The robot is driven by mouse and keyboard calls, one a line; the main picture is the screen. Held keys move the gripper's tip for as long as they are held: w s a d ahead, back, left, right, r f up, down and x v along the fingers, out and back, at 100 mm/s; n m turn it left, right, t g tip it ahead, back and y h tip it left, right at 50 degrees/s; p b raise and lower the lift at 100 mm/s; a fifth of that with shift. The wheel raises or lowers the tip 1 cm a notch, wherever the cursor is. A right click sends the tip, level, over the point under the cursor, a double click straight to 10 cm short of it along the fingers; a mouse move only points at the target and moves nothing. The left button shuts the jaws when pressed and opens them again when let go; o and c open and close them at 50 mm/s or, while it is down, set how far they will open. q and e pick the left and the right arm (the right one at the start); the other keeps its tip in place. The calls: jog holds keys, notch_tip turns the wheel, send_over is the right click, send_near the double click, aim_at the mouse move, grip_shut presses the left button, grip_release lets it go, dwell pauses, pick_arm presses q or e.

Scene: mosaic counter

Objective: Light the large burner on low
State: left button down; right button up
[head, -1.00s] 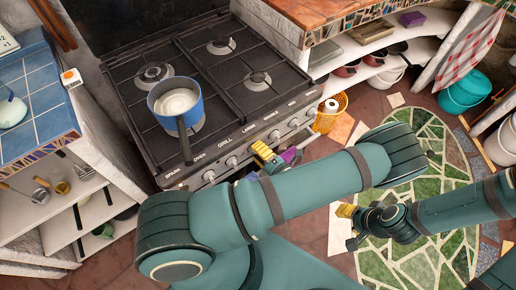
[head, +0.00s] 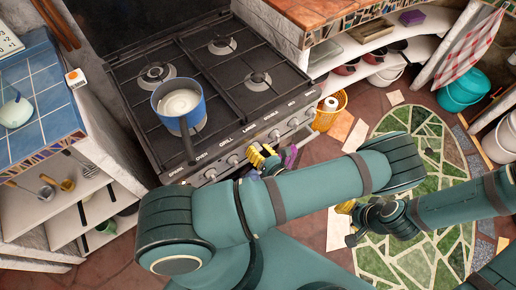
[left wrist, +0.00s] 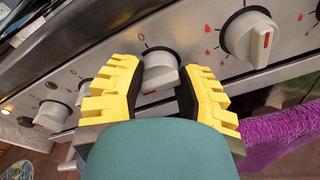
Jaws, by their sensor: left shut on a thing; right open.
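The stove's front panel (head: 221,173) carries a row of white knobs under printed labels. My left gripper (head: 258,153) is at the panel, below the label that reads LARGE. In the left wrist view its yellow fingers (left wrist: 158,85) are shut on a white knob (left wrist: 160,68), one on each side. A 0 mark shows above that knob; its exact turn is hard to tell. A neighbouring knob (left wrist: 250,36) sits to the right, apart from the fingers. My right gripper (head: 346,207) is open and empty over the floor. No flame is visible.
A blue saucepan (head: 186,121) with pale contents stands on the front left of the hob (head: 208,72), its handle reaching over the front edge. A purple cloth (left wrist: 275,135) hangs right of the left gripper. A yellow basket (head: 325,119) stands right of the stove.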

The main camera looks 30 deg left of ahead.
pick_arm(q)
jog(key=n+t, duration=0.1)
jog(key=n, duration=0.4)
jog(key=shift+r+p, duration=0.1)
jog(key=shift+p, duration=0.3)
jog(key=shift+s+a+n+t+p, duration=0.1)
jog(key=shift+n+t+p, duration=0.25)
jog(key=shift+n, duration=1.65)
jog(key=c, duration=0.5)
grip_release()
jog(key=shift+c, duration=0.2)
jog(key=v, duration=0.7)
jog(key=shift+s+d, duration=0.15)
jog(key=shift+d, duration=0.1)
